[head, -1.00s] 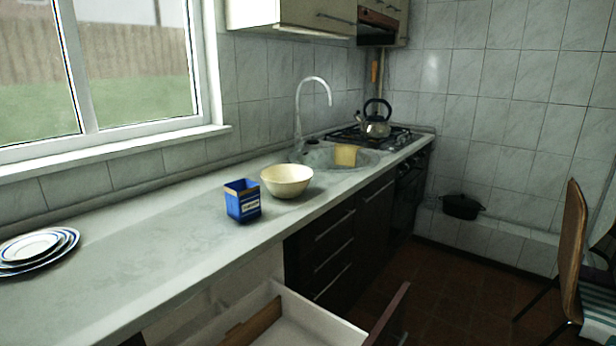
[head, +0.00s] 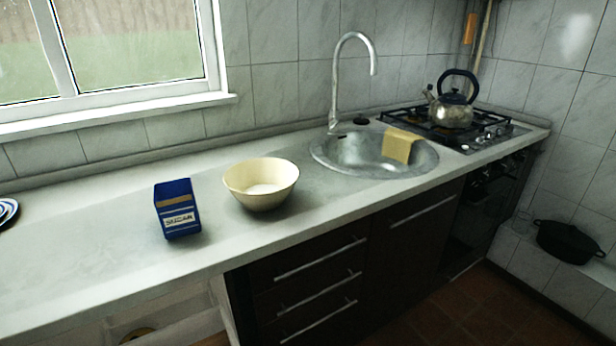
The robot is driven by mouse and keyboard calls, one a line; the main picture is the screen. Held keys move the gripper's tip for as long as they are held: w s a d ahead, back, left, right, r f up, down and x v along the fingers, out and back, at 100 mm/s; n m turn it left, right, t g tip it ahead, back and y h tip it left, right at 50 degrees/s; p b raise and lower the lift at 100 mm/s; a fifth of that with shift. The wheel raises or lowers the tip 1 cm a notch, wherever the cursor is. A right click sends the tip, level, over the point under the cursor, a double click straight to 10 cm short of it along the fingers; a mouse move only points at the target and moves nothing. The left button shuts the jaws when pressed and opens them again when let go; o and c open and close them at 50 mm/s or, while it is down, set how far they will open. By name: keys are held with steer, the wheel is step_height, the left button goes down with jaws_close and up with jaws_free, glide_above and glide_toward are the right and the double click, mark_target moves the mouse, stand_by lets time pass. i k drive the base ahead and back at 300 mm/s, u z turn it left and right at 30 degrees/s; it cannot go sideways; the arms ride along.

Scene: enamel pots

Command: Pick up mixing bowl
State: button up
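The mixing bowl (head: 262,198) is a cream, round, open bowl. It stands upright on the pale countertop (head: 90,265), left of the sink and right of a blue sugar box. A white patch shows at its inside bottom; I cannot tell whether it is contents or the bowl's own surface. My gripper is not in view, and nothing is seen touching the bowl.
The blue sugar box (head: 178,212) stands close to the bowl's left. A kettle (head: 452,110) sits on the stove (head: 480,133).

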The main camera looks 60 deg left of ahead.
mark_target(259, 184)
steer(key=i, duration=0.45)
steer(key=u, duration=2.4)
